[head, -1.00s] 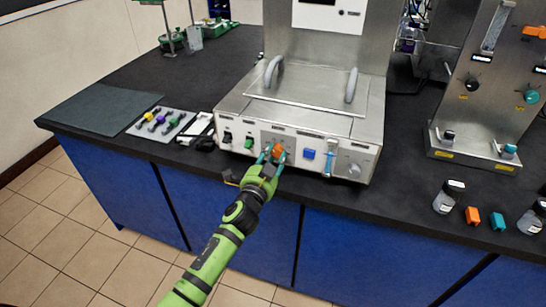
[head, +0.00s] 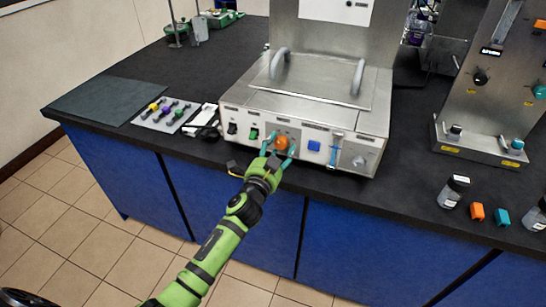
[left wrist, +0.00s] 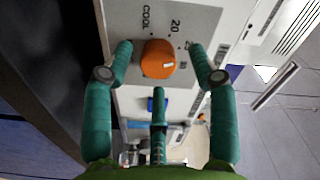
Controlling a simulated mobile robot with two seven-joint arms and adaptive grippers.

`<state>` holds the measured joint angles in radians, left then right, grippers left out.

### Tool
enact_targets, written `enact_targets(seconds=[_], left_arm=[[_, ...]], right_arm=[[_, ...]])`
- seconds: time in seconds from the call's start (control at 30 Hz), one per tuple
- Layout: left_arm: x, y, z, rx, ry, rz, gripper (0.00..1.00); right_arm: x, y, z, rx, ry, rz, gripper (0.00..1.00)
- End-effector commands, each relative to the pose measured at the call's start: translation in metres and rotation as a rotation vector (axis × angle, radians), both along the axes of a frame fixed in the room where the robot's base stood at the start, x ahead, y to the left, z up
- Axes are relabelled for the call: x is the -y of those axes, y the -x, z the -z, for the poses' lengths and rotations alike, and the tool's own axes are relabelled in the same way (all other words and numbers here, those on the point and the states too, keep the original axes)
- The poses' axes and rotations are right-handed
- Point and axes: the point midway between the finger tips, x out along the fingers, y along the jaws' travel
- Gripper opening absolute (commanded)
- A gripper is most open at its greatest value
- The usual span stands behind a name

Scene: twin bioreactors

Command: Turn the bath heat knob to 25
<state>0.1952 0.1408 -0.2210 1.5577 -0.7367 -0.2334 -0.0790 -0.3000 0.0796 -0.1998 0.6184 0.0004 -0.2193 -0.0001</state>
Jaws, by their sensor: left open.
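The bath heat knob (head: 281,142) is orange and sits on the front panel of the steel bath unit (head: 240,113). In the left wrist view the knob (left wrist: 158,58) shows a white mark pointing right. The printed dial reads COOL, 20, a blurred number and 30; the mark faces the side of the higher numbers, exact reading unclear. My left gripper (head: 279,147) is open, its teal fingers spread on either side of the knob. In the left wrist view the fingertips (left wrist: 160,49) stand clear of the knob. My right gripper is not in view.
A black switch (head: 232,128), a green switch (head: 254,134), a blue button (head: 314,146) and a grey knob (head: 359,161) share the panel. Small bottles and blocks lie on the bench at right. A tray with coloured tools (head: 166,114) lies at left.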

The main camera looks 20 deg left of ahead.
Motion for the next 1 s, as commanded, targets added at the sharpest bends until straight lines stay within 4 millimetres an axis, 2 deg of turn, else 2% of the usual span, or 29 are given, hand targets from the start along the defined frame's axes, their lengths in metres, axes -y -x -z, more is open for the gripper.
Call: enact_targets(seconds=[0.17,0.3,0.5,0.7,1.0], left_arm=[[-0.001,0.026,0.002,-0.003,-0.002,0.001,0.58],[-0.002,0.058,0.002,-0.002,-0.001,0.002,0.58],[-0.003,0.095,0.001,-0.002,-0.001,0.001,0.58],[-0.003,0.113,0.000,0.001,-0.001,0.002,0.58],[-0.003,0.116,-0.001,0.002,-0.001,0.001,0.58]], right_arm=[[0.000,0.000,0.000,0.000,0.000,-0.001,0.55],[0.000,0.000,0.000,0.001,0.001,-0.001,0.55],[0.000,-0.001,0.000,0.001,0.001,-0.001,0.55],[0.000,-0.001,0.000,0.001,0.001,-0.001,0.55],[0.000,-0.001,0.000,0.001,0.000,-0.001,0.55]])
